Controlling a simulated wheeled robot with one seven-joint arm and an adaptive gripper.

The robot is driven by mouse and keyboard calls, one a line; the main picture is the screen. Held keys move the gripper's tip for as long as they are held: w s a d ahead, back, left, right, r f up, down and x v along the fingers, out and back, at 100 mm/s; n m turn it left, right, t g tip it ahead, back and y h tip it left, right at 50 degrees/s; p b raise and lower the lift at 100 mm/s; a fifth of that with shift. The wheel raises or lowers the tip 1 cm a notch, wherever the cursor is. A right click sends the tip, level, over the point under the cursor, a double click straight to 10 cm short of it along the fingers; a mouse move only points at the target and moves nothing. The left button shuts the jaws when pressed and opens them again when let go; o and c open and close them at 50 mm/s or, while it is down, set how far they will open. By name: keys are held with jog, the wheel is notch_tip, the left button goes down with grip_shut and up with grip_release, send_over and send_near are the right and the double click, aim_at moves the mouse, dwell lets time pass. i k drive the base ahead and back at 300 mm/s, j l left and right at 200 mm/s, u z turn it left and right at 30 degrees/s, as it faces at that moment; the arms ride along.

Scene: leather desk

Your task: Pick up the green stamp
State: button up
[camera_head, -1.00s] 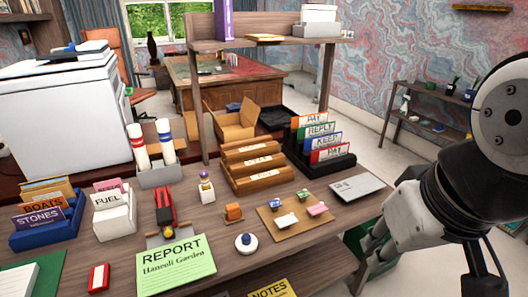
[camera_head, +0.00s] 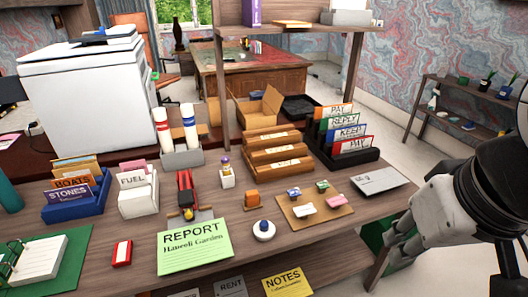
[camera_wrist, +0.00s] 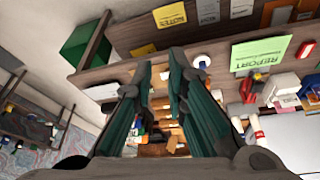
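A small green-topped block (camera_head: 323,186), which looks like the green stamp, sits on a tan mat (camera_head: 289,216) at the right part of the desk. A blue-topped one (camera_head: 294,193), a white one (camera_head: 304,209) and a pink one (camera_head: 336,201) share the mat. I cannot make out the green stamp in that view.
A white card (camera_head: 380,181) lies right of the mat, with a black file rack (camera_head: 345,158) behind. An orange item (camera_head: 252,200) and a round white item with a blue top (camera_head: 263,231) are to the left. A lower shelf (camera_head: 335,264) runs under the desk.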

aim_at(323, 185)
jog(key=i+l+u, duration=0.25)
jog(key=i, duration=0.15)
jog(key=i+l+u, duration=0.25)
jog(key=i, duration=0.2)
